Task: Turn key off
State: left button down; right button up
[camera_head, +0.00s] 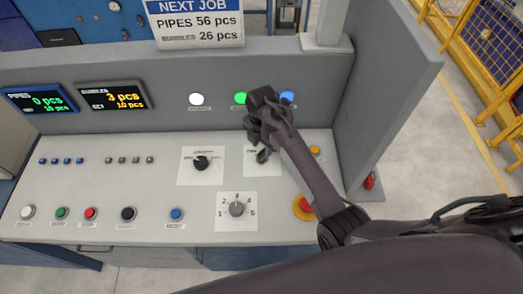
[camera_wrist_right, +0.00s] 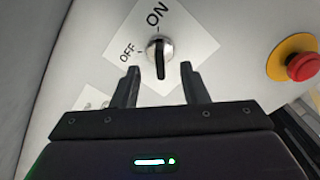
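The key switch (camera_wrist_right: 160,50) sits on a white label plate (camera_wrist_right: 190,50) in the right wrist view. It is a round silver knob with a black bar across it. The bar lines up with the ON mark at the top; OFF is to the left. My right gripper (camera_wrist_right: 160,85) is open, its two fingers either side of the bar's near end, with visible gaps and nothing held. In the head view my right gripper (camera_head: 262,148) hangs over the plate (camera_head: 275,169) and mostly hides the switch. My left gripper is out of view.
A red emergency button (camera_wrist_right: 303,67) on a yellow base is right of the switch. A black rotary knob (camera_head: 201,163) is to the left and a numbered dial (camera_head: 237,209) nearer. The panel's upright back carries displays (camera_head: 112,96) and lamps (camera_head: 197,99).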

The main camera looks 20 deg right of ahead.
aim_at(262, 151)
jog(key=shift+f+b, duration=0.65)
jog(key=shift+f, duration=0.95)
jog(key=shift+f+b, duration=0.3)
jog(key=shift+f, duration=0.45)
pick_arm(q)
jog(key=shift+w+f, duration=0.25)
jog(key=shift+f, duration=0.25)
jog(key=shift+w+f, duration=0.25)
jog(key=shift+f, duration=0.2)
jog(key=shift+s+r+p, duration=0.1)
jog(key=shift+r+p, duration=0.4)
pick_arm(e)
grip_shut()
